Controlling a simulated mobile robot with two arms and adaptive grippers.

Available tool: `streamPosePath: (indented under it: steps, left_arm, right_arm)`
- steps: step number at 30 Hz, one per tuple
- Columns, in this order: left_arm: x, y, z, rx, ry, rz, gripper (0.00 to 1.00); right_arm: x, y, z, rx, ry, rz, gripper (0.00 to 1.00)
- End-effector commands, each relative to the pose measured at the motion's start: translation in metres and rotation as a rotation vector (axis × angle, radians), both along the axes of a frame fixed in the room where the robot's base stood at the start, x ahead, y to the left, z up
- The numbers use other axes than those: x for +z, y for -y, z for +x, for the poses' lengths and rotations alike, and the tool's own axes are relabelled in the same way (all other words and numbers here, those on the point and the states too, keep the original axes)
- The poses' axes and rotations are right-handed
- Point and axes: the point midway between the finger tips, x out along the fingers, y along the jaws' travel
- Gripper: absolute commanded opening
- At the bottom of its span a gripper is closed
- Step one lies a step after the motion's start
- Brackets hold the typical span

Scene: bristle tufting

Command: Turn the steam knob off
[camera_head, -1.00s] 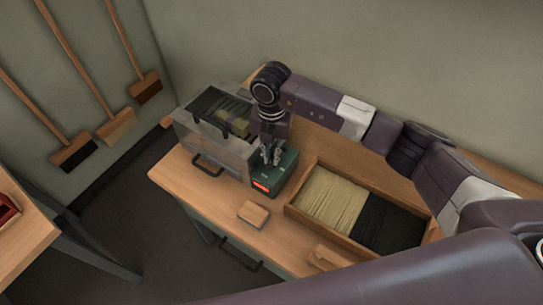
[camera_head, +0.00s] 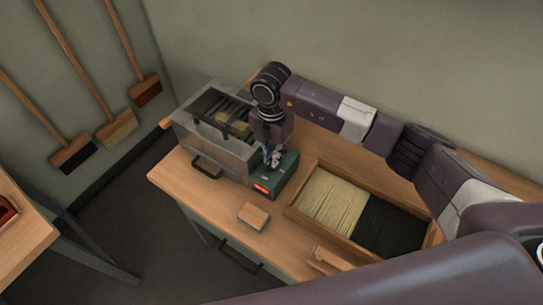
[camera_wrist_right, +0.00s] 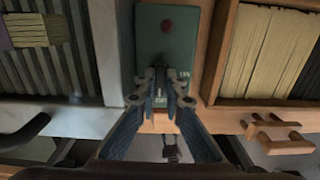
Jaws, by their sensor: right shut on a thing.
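A green control box (camera_head: 287,178) with a lit red panel (camera_head: 262,189) on its front stands against the right side of a metal steam box (camera_head: 240,163). My right gripper (camera_head: 272,160) points down onto the top of the green box. In the right wrist view, its fingertips (camera_wrist_right: 165,88) are closed together over the green box (camera_wrist_right: 170,45), near a small "ON" label. It is shut on the steam knob, which the fingers mostly hide. My left gripper is out of view.
Yellowish blocks (camera_head: 238,129) lie on the steam box's slats. A wooden tray (camera_head: 297,216) of pale and black bristles stands right of the green box.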

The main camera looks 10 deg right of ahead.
Motion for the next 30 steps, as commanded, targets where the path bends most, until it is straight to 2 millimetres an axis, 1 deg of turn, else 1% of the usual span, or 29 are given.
streamPosePath:
  steps: [4,5,9,25,30]
  left_arm:
    - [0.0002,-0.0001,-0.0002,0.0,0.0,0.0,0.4]
    - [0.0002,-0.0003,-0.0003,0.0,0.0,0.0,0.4]
    - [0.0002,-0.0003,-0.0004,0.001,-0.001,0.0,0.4]
    - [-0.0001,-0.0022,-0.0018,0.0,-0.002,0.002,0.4]
    - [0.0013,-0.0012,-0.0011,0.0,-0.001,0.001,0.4]
  right_arm:
    - [0.0017,0.0005,0.0018,-0.003,0.005,0.001,0.0]
    - [0.0017,0.0004,0.0019,-0.003,0.005,0.001,0.11]
    - [0.0013,0.0003,0.0014,-0.002,0.004,0.001,0.27]
    - [0.0002,-0.0006,0.0004,0.002,0.001,0.001,0.27]
    - [0.0007,-0.0008,0.0002,0.058,0.001,0.002,0.27]
